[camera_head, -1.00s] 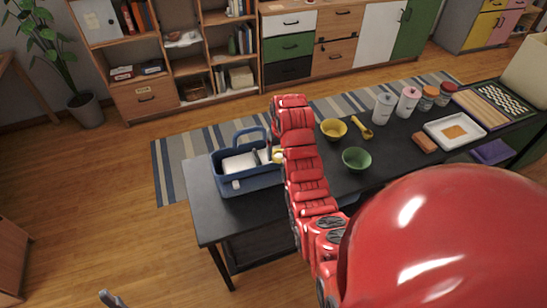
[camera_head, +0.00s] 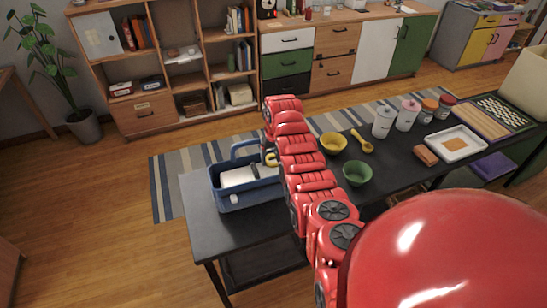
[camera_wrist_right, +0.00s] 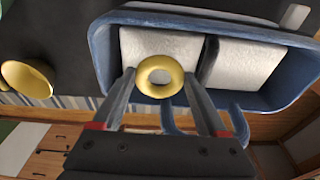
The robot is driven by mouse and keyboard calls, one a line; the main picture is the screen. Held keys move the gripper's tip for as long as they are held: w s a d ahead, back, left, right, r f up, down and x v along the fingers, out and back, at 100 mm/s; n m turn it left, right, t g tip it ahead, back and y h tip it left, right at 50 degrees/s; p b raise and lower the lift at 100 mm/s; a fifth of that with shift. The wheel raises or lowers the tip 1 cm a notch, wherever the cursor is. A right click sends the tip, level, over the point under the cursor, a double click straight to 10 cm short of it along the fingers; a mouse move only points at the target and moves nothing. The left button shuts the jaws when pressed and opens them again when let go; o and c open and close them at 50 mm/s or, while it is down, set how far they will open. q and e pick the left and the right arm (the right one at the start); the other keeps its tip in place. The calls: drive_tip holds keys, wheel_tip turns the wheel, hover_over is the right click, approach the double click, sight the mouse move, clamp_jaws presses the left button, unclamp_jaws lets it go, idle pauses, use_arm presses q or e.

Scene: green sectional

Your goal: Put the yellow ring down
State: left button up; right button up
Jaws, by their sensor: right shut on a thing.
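The yellow ring (camera_wrist_right: 145,77) sits between the two fingertips of my right gripper (camera_wrist_right: 160,80) in the wrist view, and the gripper is shut on it. In that view the ring appears in front of the blue caddy (camera_wrist_right: 104,52) and its white contents. In the head view the yellow ring (camera_head: 271,158) shows at the caddy's right end, close to the handle. I cannot tell whether it touches the caddy (camera_head: 252,196). My red right arm hides most of the right gripper there. My left gripper is not in view.
The caddy stands on the left of a black table (camera_head: 215,236). A yellow bowl (camera_head: 333,142), a yellow scoop (camera_head: 366,146) and a green bowl (camera_head: 357,174) stand right of my arm. Bottles, a sponge and a white tray (camera_head: 458,148) lie farther right. Bare tabletop shows in front of the caddy.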

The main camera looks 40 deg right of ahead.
drive_tip(key=shift+f, duration=0.55)
drive_tip(key=shift+f, duration=0.1)
